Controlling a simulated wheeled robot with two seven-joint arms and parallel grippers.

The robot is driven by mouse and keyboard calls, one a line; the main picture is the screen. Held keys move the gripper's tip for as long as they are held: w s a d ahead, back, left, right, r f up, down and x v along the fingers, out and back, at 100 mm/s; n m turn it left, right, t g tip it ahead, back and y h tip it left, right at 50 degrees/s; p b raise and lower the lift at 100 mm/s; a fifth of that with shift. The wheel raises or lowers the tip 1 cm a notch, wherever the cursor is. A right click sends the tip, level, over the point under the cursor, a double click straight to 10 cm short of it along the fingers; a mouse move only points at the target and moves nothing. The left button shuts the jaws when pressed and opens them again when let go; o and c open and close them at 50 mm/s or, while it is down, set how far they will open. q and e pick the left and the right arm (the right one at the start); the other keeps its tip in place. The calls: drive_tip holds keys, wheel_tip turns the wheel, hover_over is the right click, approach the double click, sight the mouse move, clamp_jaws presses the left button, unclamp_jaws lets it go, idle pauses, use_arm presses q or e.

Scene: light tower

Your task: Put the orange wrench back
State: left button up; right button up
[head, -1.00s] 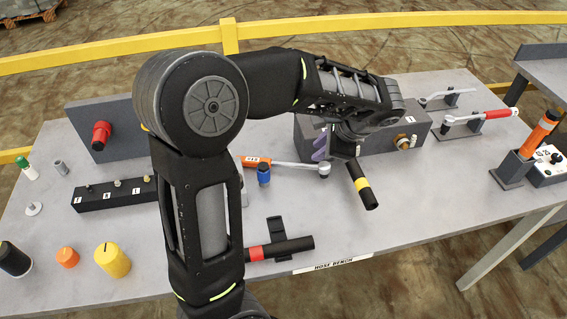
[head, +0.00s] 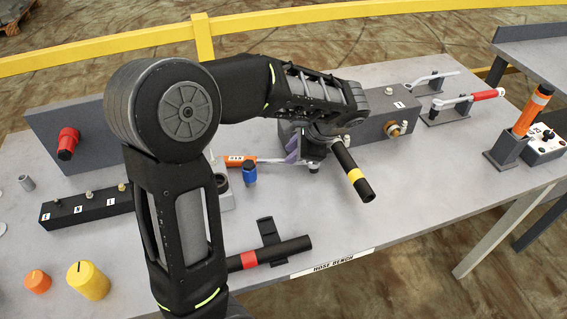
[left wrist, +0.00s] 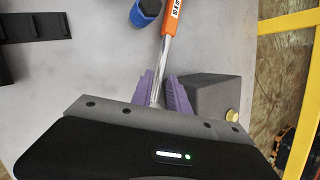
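The orange wrench, with a labelled orange handle (head: 240,160) and a chrome shaft, lies on the grey bench near its middle; it also shows in the left wrist view (left wrist: 171,18). My left gripper (head: 294,150) is low over the shaft toward the head end. Its purple fingers (left wrist: 161,88) stand on either side of the shaft, and a small gap seems to show between them. The wrench's head end (head: 314,168) is partly hidden beside the gripper. My right gripper is not in view.
A blue-capped cylinder (head: 249,174) stands close to the handle. A black hose with a yellow band (head: 355,175) sticks out near the gripper. A grey block (head: 375,125) is behind. Red-handled (head: 485,95) and pale (head: 436,77) wrenches rest on stands at right.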

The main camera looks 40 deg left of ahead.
sight(268, 164)
use_arm(q)
drive_tip(key=shift+a+f, duration=0.2)
drive_tip(key=shift+f, duration=0.15)
drive_tip(key=x, duration=0.3)
drive_tip(key=p+x, duration=0.1)
drive_tip(key=x, duration=0.1)
drive_tip(key=shift+w+f, duration=0.1)
drive_tip(key=shift+w, duration=0.2)
drive_tip(key=shift+c, duration=0.5)
clamp_jaws()
idle(1.0)
